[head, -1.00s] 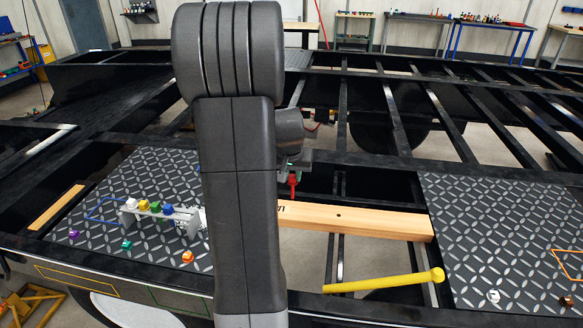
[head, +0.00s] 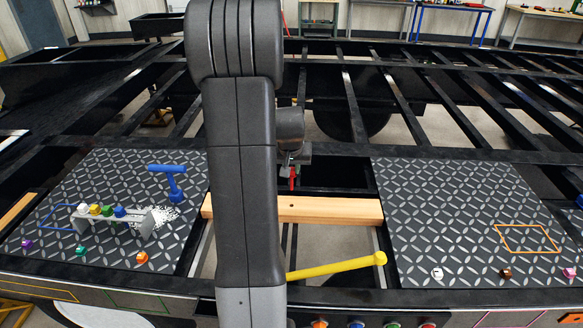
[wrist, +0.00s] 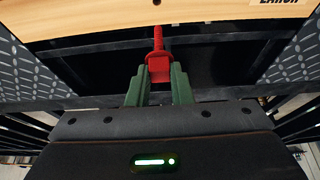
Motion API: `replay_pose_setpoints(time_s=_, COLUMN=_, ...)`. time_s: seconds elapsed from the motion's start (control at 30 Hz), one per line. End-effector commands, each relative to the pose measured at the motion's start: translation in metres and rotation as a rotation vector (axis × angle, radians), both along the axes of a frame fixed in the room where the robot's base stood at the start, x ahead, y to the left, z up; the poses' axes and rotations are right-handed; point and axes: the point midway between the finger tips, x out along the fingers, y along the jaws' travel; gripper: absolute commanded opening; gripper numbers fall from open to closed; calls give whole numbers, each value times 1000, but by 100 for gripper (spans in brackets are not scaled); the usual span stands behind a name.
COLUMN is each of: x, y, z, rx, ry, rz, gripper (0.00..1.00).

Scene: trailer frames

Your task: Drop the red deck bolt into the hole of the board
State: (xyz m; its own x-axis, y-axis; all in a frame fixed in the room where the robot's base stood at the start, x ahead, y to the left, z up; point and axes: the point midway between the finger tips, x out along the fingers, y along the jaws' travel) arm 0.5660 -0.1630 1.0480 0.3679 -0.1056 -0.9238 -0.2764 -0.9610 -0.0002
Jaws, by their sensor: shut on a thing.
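The red deck bolt (head: 292,178) is held in my gripper (head: 293,160), which is small and partly behind my arm in the head view. In the wrist view my gripper (wrist: 159,74) has its green fingers shut on the bolt (wrist: 158,42), whose shank points away toward the board. The pale wooden board (head: 335,210) spans the gap between two tread plates; my arm hides part of it. In the wrist view the board (wrist: 95,16) crosses the top, and its dark hole (wrist: 157,2) lies at the top edge, almost in line with the bolt. The bolt is apart from the hole.
A rack (head: 148,228) with several coloured bolts and a blue T-shaped tool (head: 174,185) stand on the left tread plate (head: 110,180). A yellow bar (head: 335,267) crosses the gap in front of the board. The right tread plate (head: 450,205) is mostly clear. Open frame gaps surround the board.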

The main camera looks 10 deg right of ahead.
Motion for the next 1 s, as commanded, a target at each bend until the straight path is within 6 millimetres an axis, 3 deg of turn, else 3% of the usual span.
replay_pose_setpoints(time_s=0.63, x=0, y=0, z=-52, rx=0, ry=-1, rz=0, gripper=0)
replay_pose_setpoints(time_s=1.0, x=0, y=0, z=-58, rx=0, ry=-1, rz=0, gripper=0)
